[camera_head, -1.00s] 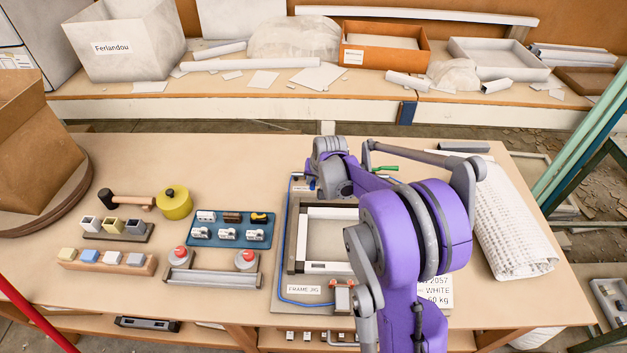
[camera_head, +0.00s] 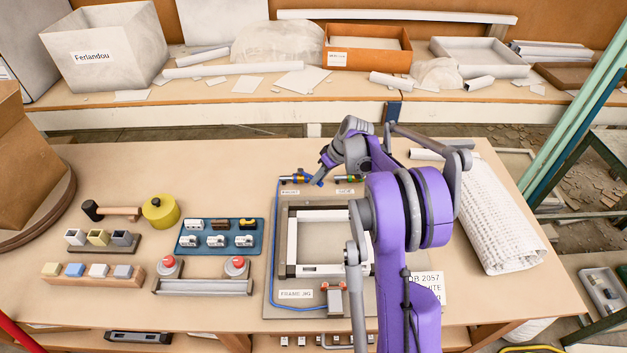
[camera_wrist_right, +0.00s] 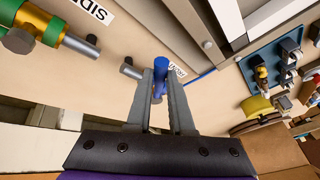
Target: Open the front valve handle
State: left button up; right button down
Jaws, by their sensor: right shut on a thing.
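The front valve (camera_head: 300,179) sits at the back edge of the frame jig board, above a small label. Its blue handle (camera_wrist_right: 160,66) stands between the fingers of my right gripper (camera_wrist_right: 160,88) in the wrist view, next to a label that appears to read FRONT. My right gripper (camera_head: 321,174) is shut on this handle. My left gripper is not in view.
The frame jig (camera_head: 291,240) lies in front of the valves, with a blue hose along its left side. A blue tray (camera_head: 183,244) of small parts and a red-button box (camera_head: 205,286) stand left. A white roll (camera_head: 497,225) lies right.

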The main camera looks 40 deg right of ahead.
jog(key=d+n, duration=0.1)
jog(key=d+n+y, duration=0.1)
jog(key=shift+w+d+n+g, duration=0.1)
jog(key=shift+w+n+g, duration=0.2)
jog(key=shift+n+g, duration=0.1)
jog(key=shift+w+d+n+p, duration=0.3)
jog(key=shift+d+n+p, duration=0.15)
jog(key=shift+n, duration=0.45)
jog(key=shift+w+d+n+g+y+p, duration=0.25)
jog(key=shift+d+n+g, duration=0.1)
jog(key=shift+n, duration=0.25)
jog(key=shift+w+d+n+g+y+p, duration=0.1)
jog(key=shift+w+d+n+g+y, duration=0.2)
jog(key=shift+n, duration=0.3)
jog(key=shift+w+d+n+g+p, duration=0.45)
jog(key=shift+d+n+g, duration=0.1)
jog(key=shift+n, duration=0.55)
jog(key=c, duration=0.8)
grip_release()
